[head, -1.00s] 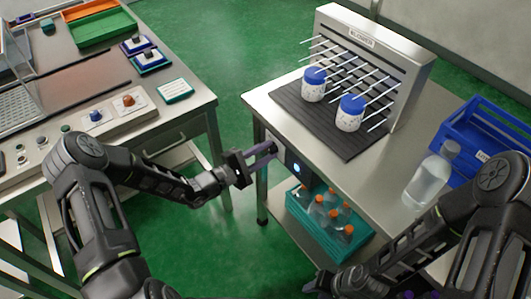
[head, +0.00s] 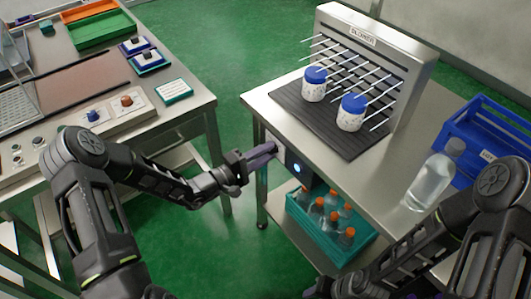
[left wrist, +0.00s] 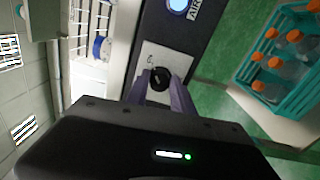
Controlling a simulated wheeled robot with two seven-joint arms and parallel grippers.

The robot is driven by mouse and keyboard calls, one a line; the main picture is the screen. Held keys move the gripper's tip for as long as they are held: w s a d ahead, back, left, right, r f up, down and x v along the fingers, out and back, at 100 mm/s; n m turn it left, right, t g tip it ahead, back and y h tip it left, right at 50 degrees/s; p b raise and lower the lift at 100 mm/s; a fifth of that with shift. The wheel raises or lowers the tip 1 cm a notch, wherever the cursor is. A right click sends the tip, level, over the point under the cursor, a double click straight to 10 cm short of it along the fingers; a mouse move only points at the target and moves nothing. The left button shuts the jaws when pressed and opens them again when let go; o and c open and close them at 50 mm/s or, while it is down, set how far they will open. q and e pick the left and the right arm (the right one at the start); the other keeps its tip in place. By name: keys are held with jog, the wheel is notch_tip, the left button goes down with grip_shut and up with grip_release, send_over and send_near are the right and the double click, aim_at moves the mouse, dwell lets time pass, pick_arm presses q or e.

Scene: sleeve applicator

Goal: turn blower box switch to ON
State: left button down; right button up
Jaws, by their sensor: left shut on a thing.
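The blower box (head: 295,164) is a dark unit at the front left edge of the right-hand table, with a lit blue-white round light. In the left wrist view its switch is a black knob (left wrist: 159,79) on a pale plate (left wrist: 168,60). My left gripper (head: 268,150) is at the box's front. In the left wrist view its two purple fingers (left wrist: 160,84) stand on either side of the knob and are shut on it. The label by the knob is too small to read. My right gripper (head: 320,286) is only partly visible at the bottom edge; its jaws are unclear.
On the table above are a blower rack (head: 375,55) with white rods, two blue-capped jars and a clear bottle (head: 434,178). A teal crate (head: 330,235) of orange-capped bottles is on the lower shelf. A control-panel table (head: 190,110) stands left, with green floor between.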

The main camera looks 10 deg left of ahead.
pick_arm(q)
jog(key=c, duration=1.1)
grip_release()
jog(key=v, duration=0.7)
jog(key=shift+s+a+b, duration=0.25)
jog(key=shift+s+b, duration=0.05)
jog(key=shift+b, duration=0.15)
